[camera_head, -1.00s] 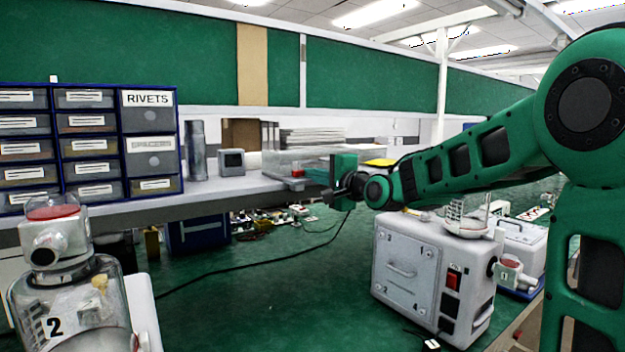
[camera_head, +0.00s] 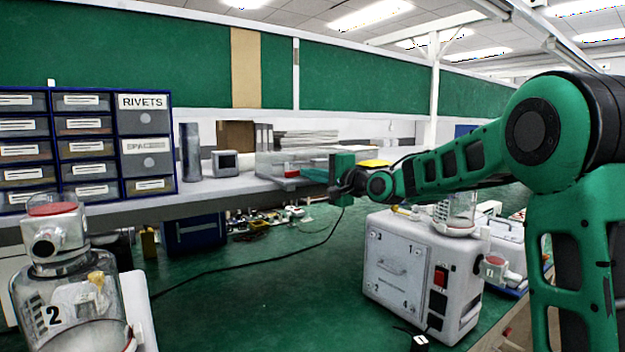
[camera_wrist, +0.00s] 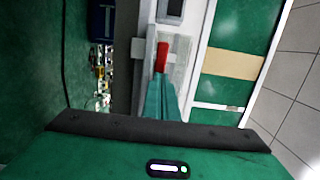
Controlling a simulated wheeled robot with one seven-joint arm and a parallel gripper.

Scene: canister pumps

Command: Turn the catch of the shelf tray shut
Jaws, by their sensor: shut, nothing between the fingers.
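The clear shelf tray (camera_head: 266,168) sits on the grey shelf at the centre of the head view. Its red catch (camera_head: 290,170) shows at the tray's front, just left of my gripper. In the wrist view the red catch (camera_wrist: 162,56) lies straight ahead of the fingertips. My gripper (camera_head: 312,175) is at the shelf's front edge, reaching left toward the catch. In the wrist view its teal fingers (camera_wrist: 162,85) are together and hold nothing. The tips are at or very near the catch's near end; I cannot tell whether they touch it.
A drawer cabinet (camera_head: 85,150), a grey cylinder (camera_head: 191,152) and a small grey box (camera_head: 226,164) stand on the shelf left of the tray. A white machine (camera_head: 405,270) stands below my arm. A jar pump marked 2 (camera_head: 75,300) is at front left. The green bench between is mostly clear.

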